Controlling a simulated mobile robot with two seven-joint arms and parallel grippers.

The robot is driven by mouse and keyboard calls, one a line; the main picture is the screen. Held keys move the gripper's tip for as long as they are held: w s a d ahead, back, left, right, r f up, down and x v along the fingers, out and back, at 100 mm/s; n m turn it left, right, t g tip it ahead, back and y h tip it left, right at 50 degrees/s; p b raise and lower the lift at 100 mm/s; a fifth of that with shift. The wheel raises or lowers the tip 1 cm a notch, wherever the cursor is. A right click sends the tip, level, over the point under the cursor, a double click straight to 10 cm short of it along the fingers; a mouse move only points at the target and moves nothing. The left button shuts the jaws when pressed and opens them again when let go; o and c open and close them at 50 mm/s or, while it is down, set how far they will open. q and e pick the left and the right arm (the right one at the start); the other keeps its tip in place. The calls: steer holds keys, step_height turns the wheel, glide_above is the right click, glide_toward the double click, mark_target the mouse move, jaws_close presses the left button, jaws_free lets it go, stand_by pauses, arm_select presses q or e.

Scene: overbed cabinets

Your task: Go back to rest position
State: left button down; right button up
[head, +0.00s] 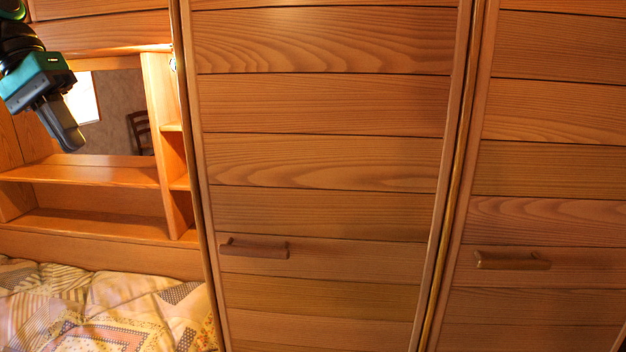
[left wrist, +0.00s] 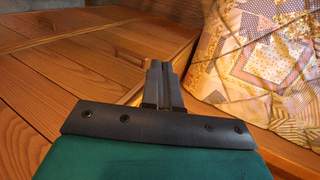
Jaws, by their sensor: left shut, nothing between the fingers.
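My left gripper (head: 66,130) hangs at the upper left of the head view, in front of the open shelf area and apart from it. Its fingers point down and are shut with nothing between them. In the left wrist view the closed fingers (left wrist: 162,78) stand out against the wooden front and the bed cover. My right gripper is in neither view.
A tall wooden cabinet door (head: 320,160) with a handle (head: 254,248) fills the middle. A second door has a handle (head: 512,261) at right. Wooden shelves (head: 80,176) stand at left above a patchwork bed cover (head: 100,310). Both doors look closed.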

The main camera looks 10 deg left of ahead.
arm_select(q)
steer(key=w+d+f+m+y, duration=0.1)
steer(key=w+d+f, duration=0.15)
steer(key=f, duration=0.55)
steer(key=w+d+f+y, duration=0.1)
steer(key=w+f+y, duration=0.15)
steer(key=f, duration=0.55)
steer(key=w+d+f+m+y, duration=0.1)
steer(key=w+d+f, duration=0.15)
steer(key=f, duration=0.55)
step_height(320, 180, down, 22)
steer(key=s+d+m+t, duration=0.3)
steer(key=m, duration=0.1)
steer(key=s+d+f+m+t, duration=0.1)
steer(key=s+f+m+t, duration=0.15)
steer(key=s+f, duration=0.4)
steer(key=s+d+r+m+t, duration=0.2)
steer(key=s+m+t, duration=0.15)
steer(key=s, duration=0.75)
steer(key=s+d+f+n+t+h, duration=0.1)
steer(key=d+n, duration=0.7)
steer(key=d, duration=0.8)
steer(key=shift+s+d+f, duration=0.2)
steer(key=shift+d+f, duration=0.2)
steer(key=shift+f, duration=0.15)
